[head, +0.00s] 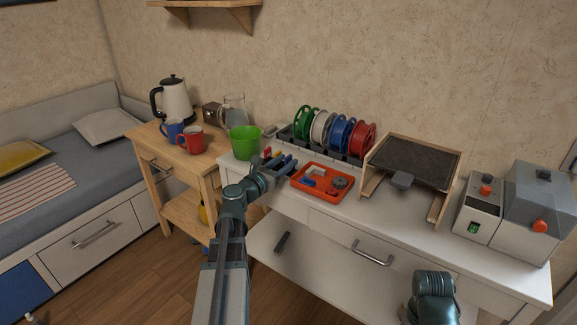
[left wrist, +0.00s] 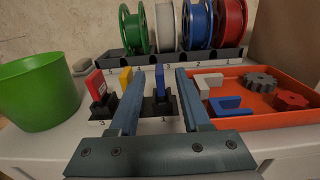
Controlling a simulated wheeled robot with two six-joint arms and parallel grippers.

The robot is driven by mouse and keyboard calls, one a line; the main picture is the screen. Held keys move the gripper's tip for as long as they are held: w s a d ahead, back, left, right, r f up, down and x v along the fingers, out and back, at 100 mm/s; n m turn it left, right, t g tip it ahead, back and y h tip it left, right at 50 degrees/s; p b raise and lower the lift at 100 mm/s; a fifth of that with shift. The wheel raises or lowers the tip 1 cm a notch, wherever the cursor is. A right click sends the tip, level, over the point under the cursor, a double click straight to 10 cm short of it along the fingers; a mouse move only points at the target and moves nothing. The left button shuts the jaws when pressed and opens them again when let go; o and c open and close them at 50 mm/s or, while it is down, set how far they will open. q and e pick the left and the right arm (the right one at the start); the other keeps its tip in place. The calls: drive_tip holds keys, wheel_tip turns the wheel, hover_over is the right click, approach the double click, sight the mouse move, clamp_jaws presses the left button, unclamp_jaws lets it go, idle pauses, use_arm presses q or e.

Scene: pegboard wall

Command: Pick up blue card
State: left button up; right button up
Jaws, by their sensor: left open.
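The blue card (left wrist: 160,80) stands upright in a small black holder (left wrist: 158,106) in the left wrist view. My left gripper (left wrist: 161,74) is open, with one finger on each side of the blue card and visible gaps between. In the head view my left gripper (head: 282,164) reaches over the left end of the white table, and the blue card is hard to tell from the blue fingers there. A red card (left wrist: 95,82) and a yellow card (left wrist: 126,78) stand to the left of the fingers.
An orange tray (head: 322,197) with loose parts lies right of the gripper. A green cup (head: 244,143) stands to the left. A rack (head: 318,150) with several coloured spools stands behind. Part of my right arm (head: 434,290) shows low in the head view.

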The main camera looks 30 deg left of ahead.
sight(291, 156)
use_arm(q)
drive_tip(key=shift+w+d+r, duration=0.1)
drive_tip(key=shift+w+r, duration=0.05)
drive_tip(key=shift+w, duration=1.15)
drive_tip(key=shift+w+d+r, duration=0.1)
drive_tip(key=shift+w, duration=1.2)
clamp_jaws()
